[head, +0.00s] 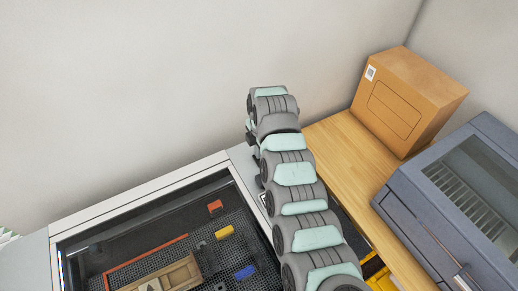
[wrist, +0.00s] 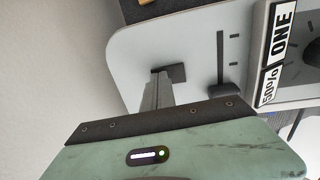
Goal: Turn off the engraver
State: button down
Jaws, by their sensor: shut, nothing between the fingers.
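The engraver (head: 140,186) is a pale-framed machine at the lower left of the head view, with a dark bed. In the wrist view its pale panel (wrist: 200,45) fills the upper middle. My gripper (wrist: 160,78) is shut and empty, its grey fingers reaching over that panel. A small dark piece (wrist: 176,73) shows at the fingertips; I cannot tell whether it is a switch or part of the fingers, nor whether they touch. A label reading "50%" and "ONE" (wrist: 278,45) and part of a dark dial (wrist: 312,52) are at the right. In the head view my arm hides the fingers.
Orange, yellow and blue pieces (head: 245,272) and a wooden piece (head: 165,277) lie on the engraver's bed. A wooden bench (head: 335,150) at the right carries a cardboard box (head: 410,100) and a grey-blue machine (head: 440,200). A bare wall stands behind.

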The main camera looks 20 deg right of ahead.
jog(key=shift+f, duration=0.1)
jog(key=shift+f+b, duration=0.25)
jog(key=shift+b, duration=0.2)
jog(key=shift+w+r, duration=0.1)
jog(key=shift+s+r+p, duration=0.15)
jog(key=shift+s+p, duration=0.15)
jog(key=shift+p, duration=0.2)
jog(key=shift+s+d+r+p, duration=0.1)
jog(key=shift+s+p, duration=0.5)
